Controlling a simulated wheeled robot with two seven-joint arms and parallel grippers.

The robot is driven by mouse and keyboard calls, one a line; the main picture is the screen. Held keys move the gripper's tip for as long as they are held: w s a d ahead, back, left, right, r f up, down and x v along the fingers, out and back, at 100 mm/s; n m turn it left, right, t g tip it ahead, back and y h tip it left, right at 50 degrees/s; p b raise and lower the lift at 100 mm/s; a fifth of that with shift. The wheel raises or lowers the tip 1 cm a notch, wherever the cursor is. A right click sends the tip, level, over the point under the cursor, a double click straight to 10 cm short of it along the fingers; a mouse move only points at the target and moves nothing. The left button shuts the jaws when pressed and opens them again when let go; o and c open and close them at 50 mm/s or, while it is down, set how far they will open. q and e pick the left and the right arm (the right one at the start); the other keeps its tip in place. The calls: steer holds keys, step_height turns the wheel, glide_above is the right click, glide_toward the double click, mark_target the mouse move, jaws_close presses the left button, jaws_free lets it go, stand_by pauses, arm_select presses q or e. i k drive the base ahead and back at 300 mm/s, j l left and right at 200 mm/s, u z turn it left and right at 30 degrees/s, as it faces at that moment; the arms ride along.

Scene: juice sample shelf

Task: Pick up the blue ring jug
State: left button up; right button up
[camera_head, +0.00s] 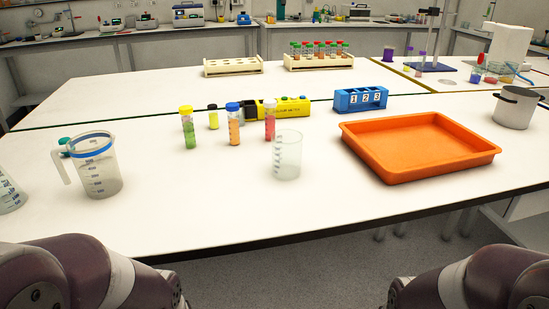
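The blue ring jug (97,166) stands upright on the left part of the white table. It is clear plastic with a blue band near its rim, dark volume marks and a handle on its left side. My arms come in at the lower left and lower right corners, short of the table. Neither of my grippers is in view, and nothing touches the jug.
A second clear jug (8,193) is cut off at the left edge. A clear beaker (288,156) and several capped tubes stand mid-table. An orange tray (420,147), a blue numbered rack (360,99) and a metal pot (516,108) are to the right. The table's front edge is clear.

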mark_target(92, 153)
steer(key=u, duration=1.3)
steer(key=i+j+z, duration=0.1)
steer(key=j, duration=0.6)
